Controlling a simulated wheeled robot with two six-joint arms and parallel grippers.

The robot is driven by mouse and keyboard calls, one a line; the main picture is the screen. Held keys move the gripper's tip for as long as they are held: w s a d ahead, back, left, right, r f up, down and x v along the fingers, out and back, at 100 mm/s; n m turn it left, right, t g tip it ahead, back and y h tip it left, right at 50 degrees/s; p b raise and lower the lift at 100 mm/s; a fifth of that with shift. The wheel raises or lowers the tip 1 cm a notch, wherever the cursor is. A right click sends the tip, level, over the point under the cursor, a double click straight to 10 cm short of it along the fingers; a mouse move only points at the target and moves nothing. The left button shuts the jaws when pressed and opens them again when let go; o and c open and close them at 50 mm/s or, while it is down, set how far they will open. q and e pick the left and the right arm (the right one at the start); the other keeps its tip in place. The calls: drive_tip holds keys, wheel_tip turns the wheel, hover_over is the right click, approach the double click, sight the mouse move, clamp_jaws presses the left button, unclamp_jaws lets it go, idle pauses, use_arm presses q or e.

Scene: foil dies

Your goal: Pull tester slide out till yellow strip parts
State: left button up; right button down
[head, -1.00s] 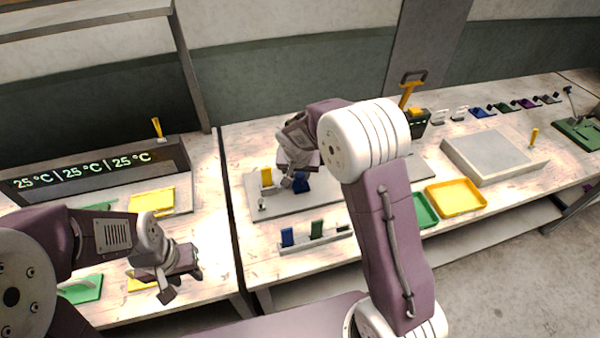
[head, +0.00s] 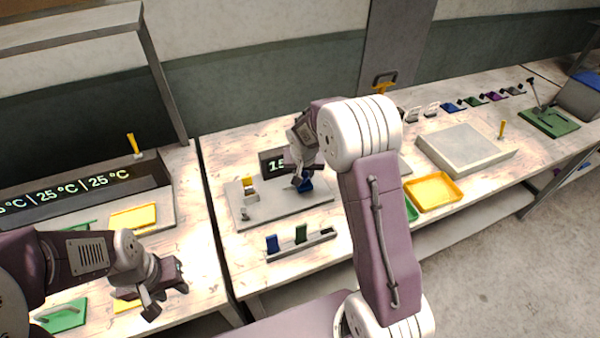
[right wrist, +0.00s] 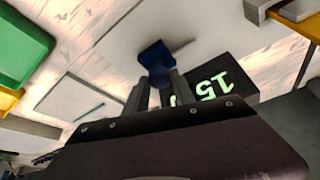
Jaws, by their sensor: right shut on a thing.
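The tester is a grey plate (head: 232,192) on the middle bench, with a dark display (head: 270,163) reading 15, partly hidden by my right gripper. A small yellow piece (head: 248,182) stands upright at the plate's left side, on a pale holder. The blue slide piece (head: 307,187) stands apart from it, to the right. My right gripper (head: 302,178) is shut on the blue slide piece, which also shows in the right wrist view (right wrist: 155,55). I cannot tell whether any yellow strip remains at the blue piece. My left gripper (head: 168,298) is open and empty over the left bench.
A rack (head: 290,250) with blue and green pieces stands in front of the tester. A yellow tray (head: 433,192) and a grey block (head: 466,148) lie to the right. A gap (head: 215,215) separates the two benches.

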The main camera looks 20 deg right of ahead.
drive_tip(key=c, duration=1.1)
unclamp_jaws()
drive_tip(key=v, duration=0.9)
drive_tip(key=shift+w, duration=0.1)
